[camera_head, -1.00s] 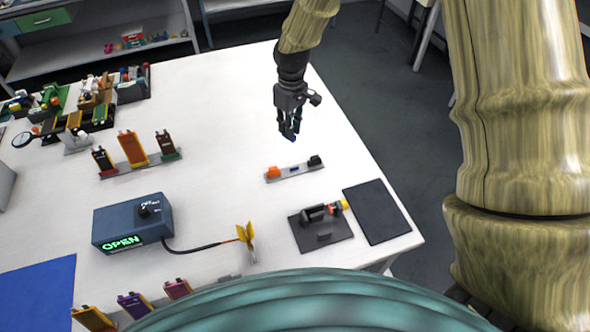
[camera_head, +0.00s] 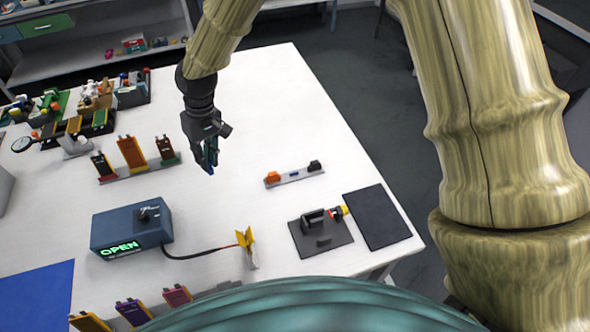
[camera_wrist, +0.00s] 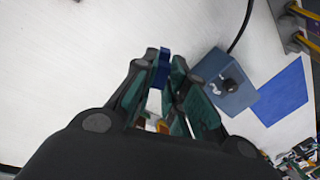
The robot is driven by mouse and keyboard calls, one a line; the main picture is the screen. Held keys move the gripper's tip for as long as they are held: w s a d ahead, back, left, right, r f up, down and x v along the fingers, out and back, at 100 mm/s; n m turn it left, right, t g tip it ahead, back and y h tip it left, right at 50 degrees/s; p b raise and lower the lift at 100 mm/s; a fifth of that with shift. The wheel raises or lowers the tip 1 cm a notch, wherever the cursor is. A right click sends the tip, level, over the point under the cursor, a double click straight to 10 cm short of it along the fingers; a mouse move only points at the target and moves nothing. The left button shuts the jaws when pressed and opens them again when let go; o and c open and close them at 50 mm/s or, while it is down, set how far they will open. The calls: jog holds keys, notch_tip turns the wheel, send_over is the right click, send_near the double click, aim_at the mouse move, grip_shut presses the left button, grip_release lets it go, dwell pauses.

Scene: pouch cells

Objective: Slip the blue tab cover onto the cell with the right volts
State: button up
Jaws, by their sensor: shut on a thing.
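My gripper (camera_head: 208,158) is shut on the small blue tab cover (camera_wrist: 161,68), which shows between the fingertips in the wrist view. It hangs above the white table, right of the back row of cells. That row has a dark cell (camera_head: 103,165), a larger orange cell (camera_head: 131,152) and a red-brown cell (camera_head: 166,148) upright in a grey rack. In front, partly cut off, are an orange cell (camera_head: 90,322), a purple cell (camera_head: 134,311) and a magenta cell (camera_head: 177,294). The blue-grey meter (camera_head: 128,228) reads OPEN. No cell's voltage can be read.
A cover strip (camera_head: 294,176) holds an orange and a black cover. A yellow probe clip (camera_head: 246,243) is wired to the meter. A dark fixture (camera_head: 320,240) and black mat (camera_head: 377,216) lie at right. A blue mat (camera_head: 35,297) lies front left.

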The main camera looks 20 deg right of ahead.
jog(key=s+a+n+g+h+p, duration=0.1)
jog(key=s+a+n, duration=0.5)
jog(key=s+a, duration=0.7)
jog(key=s+a+f+n+g+h+p, duration=0.1)
jog(key=s+a+n+p, duration=0.1)
jog(key=s+a+n, duration=0.5)
jog(key=shift+s+a+f+p, duration=0.15)
jog(key=shift+s+a, duration=1.4)
jog(key=shift+a, duration=2.2)
jog(key=shift+s+a+p, duration=0.2)
jog(key=shift+s+a, duration=1.3)
jog(key=shift+a, duration=2.2)
jog(key=shift+f+b, duration=0.15)
jog(key=shift+b, duration=0.15)
jog(key=shift+b+x, duration=0.95)
jog(key=shift+b, duration=0.15)
jog(key=shift+b+x, duration=0.9)
jog(key=shift+b, duration=0.15)
jog(key=shift+s, duration=0.1)
jog(key=o, duration=0.8)
jog(key=shift+o, duration=0.4)
